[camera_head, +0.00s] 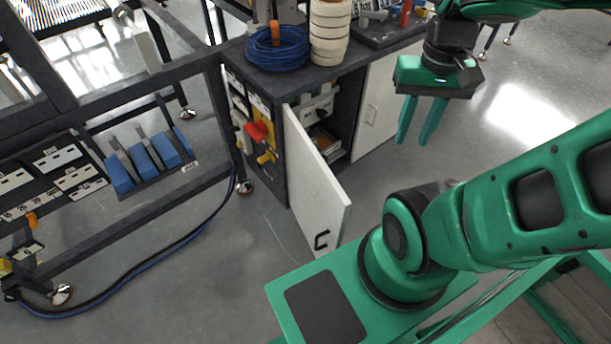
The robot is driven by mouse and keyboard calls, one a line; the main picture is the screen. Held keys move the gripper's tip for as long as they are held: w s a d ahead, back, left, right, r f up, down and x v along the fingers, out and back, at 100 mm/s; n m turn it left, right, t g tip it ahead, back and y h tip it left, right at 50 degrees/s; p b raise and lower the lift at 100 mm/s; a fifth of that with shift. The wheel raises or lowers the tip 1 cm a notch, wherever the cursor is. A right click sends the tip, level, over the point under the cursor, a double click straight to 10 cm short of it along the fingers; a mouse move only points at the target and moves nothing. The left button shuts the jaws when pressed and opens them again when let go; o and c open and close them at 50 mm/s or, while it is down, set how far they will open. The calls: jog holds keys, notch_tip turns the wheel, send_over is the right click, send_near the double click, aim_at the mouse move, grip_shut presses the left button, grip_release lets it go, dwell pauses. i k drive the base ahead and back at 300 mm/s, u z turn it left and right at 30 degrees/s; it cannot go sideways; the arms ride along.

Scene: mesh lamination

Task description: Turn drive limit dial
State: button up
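I cannot tell which control is the drive limit dial; no label is readable. A red knob (258,132) and a yellow handle (266,157) stick out of the cabinet's left side panel. An orange knob (31,220) sits on the frame at far left. Inside the open cabinet is a pale unit (318,104) whose details are too small to tell. My gripper (417,140) hangs to the right of the cabinet, fingers down and apart, with nothing between them. It appears clear of everything.
The cabinet's white door (318,185) stands open toward me. A blue cable coil (277,50) and a stack of cream rings (330,32) sit on the cabinet top. A dark machine frame (120,215) with blue blocks (143,164) fills the left. Grey floor lies right of the cabinet.

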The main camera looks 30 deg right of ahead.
aim_at(322, 113)
jog(key=u, duration=3.75)
jog(key=k, duration=2.95)
jog(key=z, duration=1.15)
